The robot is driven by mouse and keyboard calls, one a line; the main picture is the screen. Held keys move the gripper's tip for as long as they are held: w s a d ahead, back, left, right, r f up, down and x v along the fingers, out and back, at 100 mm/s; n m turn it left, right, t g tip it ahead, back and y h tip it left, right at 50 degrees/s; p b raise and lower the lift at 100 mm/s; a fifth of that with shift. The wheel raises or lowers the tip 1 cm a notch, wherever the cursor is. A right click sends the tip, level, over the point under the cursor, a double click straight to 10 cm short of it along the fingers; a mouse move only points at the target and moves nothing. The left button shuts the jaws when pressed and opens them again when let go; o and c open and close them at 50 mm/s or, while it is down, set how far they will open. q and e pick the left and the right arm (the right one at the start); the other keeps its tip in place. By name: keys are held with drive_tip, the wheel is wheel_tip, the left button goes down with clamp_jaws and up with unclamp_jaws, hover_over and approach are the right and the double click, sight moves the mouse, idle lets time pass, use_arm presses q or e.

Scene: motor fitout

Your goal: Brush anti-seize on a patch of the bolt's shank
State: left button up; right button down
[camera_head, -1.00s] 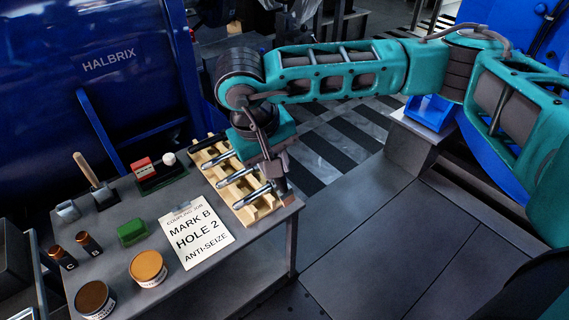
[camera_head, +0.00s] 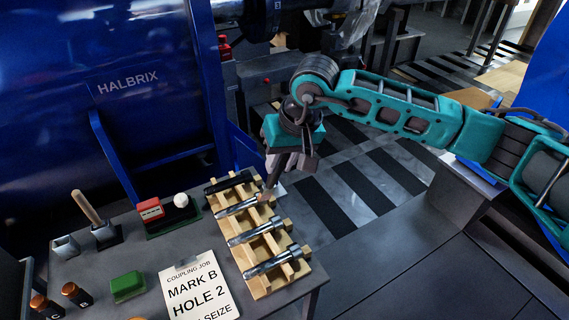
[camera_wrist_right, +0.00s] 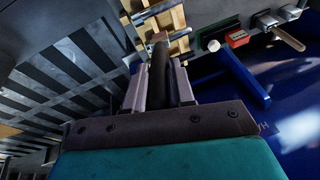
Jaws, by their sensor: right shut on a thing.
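My right gripper (camera_head: 282,163) is shut on a slim dark-handled tool, seemingly a brush, pointing down over the rack. Its brownish tip (camera_head: 264,194) is beside the right end of a steel bolt (camera_head: 238,207); I cannot tell whether they touch. In the right wrist view the fingers (camera_wrist_right: 160,88) flank the dark handle (camera_wrist_right: 158,68). Another steel bolt (camera_head: 252,233) and the front steel bolt (camera_head: 268,264) lie in the wooden rack (camera_head: 262,286). A black rod-like piece (camera_head: 226,184) lies at its back. My left gripper is out of view.
A job card (camera_head: 200,290) reads Mark B, Hole 2, anti-seize. Left of it are a green block (camera_head: 127,287), small bottles (camera_head: 76,294) and a holder with a wooden handle (camera_head: 87,207). A red-and-white box (camera_head: 150,210) stands behind. Striped floor lies right of the table.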

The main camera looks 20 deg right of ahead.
sight(267, 190)
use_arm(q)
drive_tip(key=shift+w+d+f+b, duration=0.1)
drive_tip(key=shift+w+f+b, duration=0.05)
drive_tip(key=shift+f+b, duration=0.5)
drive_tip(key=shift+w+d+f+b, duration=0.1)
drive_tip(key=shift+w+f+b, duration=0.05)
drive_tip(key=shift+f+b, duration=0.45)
use_arm(e)
drive_tip(key=f, duration=0.1)
drive_tip(key=w+f, duration=0.1)
drive_tip(key=f, duration=0.3)
drive_tip(key=shift+w+d, duration=0.15)
drive_tip(key=shift+d, duration=0.1)
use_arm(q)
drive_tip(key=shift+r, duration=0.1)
